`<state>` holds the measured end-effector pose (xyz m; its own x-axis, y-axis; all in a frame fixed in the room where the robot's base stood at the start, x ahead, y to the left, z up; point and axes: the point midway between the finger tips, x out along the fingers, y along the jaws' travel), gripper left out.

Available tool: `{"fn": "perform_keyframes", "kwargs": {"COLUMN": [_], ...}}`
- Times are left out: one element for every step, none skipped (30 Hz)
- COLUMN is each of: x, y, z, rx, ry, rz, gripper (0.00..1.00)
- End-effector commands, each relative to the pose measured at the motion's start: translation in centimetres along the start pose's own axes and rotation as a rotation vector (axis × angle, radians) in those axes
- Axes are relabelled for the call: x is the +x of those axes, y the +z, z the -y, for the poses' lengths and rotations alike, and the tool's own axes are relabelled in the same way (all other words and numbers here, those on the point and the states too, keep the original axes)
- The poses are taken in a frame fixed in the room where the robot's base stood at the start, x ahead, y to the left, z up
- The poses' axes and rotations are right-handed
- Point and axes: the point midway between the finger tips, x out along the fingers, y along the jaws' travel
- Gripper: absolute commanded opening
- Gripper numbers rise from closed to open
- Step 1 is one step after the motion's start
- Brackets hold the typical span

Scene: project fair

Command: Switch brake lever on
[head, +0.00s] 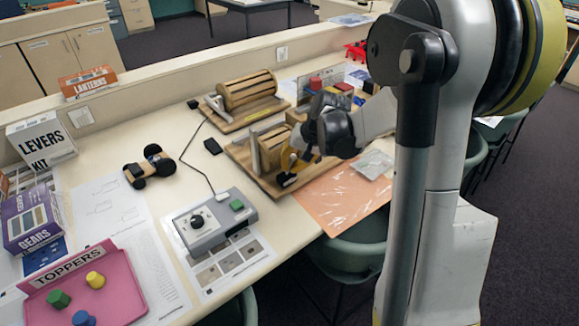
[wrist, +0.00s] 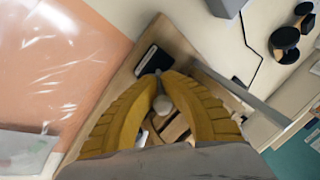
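The brake lever (wrist: 160,104) shows in the wrist view as a small pale knob and thin stem rising beside a black plate (wrist: 152,61) on the wooden board. My gripper (wrist: 160,77) has its two yellow fingers drawn together, with the stem between the tips and the knob in the gap behind them. In the head view my gripper (head: 288,164) is at the front end of the nearer wooden drum rig (head: 240,152), just above the black plate (head: 287,179). The fingers hide most of the lever there.
A second drum rig (head: 247,92) stands behind. A grey control box (head: 212,222) with a knob and green button is to the left, near a small wheeled car (head: 150,166). An orange sheet (head: 343,200) lies right of the board. Green chairs (head: 362,248) line the table's front edge.

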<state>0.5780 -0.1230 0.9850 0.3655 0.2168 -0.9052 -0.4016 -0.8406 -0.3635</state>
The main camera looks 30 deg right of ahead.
Motion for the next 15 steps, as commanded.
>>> {"fn": "perform_keyframes", "kwargs": {"x": [-0.02,-0.02,-0.01,-0.01,-0.01,-0.01,-0.01,-0.01,-0.01,-0.01,-0.01,-0.01,-0.04,-0.1,-0.28], "y": [-0.19,-0.2,-0.18,-0.18,-0.17,-0.16,-0.15,-0.14,-0.13,-0.12,-0.12,-0.11,-0.11,-0.1,-0.1], "z": [0.0,0.0,0.0,0.0,0.0,0.01,0.0,0.01,0.01,0.01,0.01,0.01,0.01,0.01,0.01], "rx": [0.0,0.0,0.0,0.0,0.0,0.0,0.0,0.0,0.0,0.0,0.0,0.0,0.0,0.0,0.0], "ry": [0.0,0.0,0.0,0.0,0.0,0.001,0.001,0.001,0.001,0.001,0.001,0.001,0.001,0.001,0.001], "rz": [-0.005,-0.005,-0.004,-0.004,-0.004,-0.004,-0.004,-0.004,-0.004,-0.003,-0.003,-0.003,-0.003,-0.003,-0.003], "gripper": [0.0,0.09,0.21,0.3,0.36,0.36,0.36,0.36,0.36,0.36,0.36,0.36,0.36,0.36,0.36]}}
